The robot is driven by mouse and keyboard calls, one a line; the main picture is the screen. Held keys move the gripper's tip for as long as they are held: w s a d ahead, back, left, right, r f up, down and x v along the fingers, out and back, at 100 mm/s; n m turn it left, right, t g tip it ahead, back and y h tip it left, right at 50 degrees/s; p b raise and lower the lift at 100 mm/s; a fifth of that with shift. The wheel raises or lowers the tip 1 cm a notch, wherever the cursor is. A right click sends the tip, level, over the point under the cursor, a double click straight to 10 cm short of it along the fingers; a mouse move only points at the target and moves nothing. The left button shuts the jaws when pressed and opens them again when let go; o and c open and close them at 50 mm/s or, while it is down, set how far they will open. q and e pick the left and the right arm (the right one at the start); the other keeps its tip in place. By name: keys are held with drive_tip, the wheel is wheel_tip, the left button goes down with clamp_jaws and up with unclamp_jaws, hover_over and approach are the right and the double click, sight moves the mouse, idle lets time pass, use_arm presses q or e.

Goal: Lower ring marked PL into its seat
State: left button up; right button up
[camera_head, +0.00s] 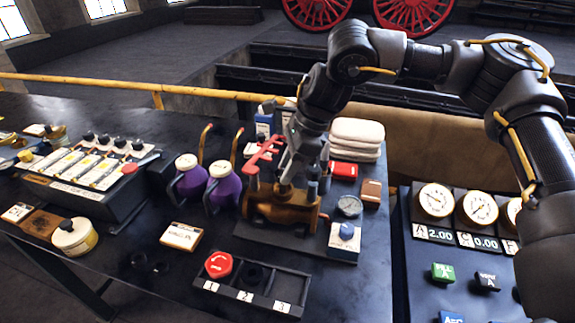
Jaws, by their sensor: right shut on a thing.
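My right gripper (289,172) points down over the brass valve body (275,208), close above its top opening. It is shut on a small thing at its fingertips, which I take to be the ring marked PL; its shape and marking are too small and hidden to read. The seat inside the brass body is hidden by the gripper and the body's rim. I cannot tell whether the ring touches the seat. My left gripper is not in view.
A red-handled part (262,155) rises just left of the gripper. Purple jugs (223,185) stand further left. A gauge (349,206) and a blue-topped item (345,235) are right of the body. A numbered tray (250,296) with a red knob (218,264) lies in front.

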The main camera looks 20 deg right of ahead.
drive_tip(key=shift+f, duration=0.35)
idle(0.3)
drive_tip(key=shift+f+b, duration=0.5)
drive_tip(key=shift+f, duration=0.1)
drive_tip(key=shift+f, duration=0.2)
drive_tip(key=shift+f, duration=0.15)
drive_tip(key=o, duration=1.4)
drive_tip(key=shift+c, duration=0.2)
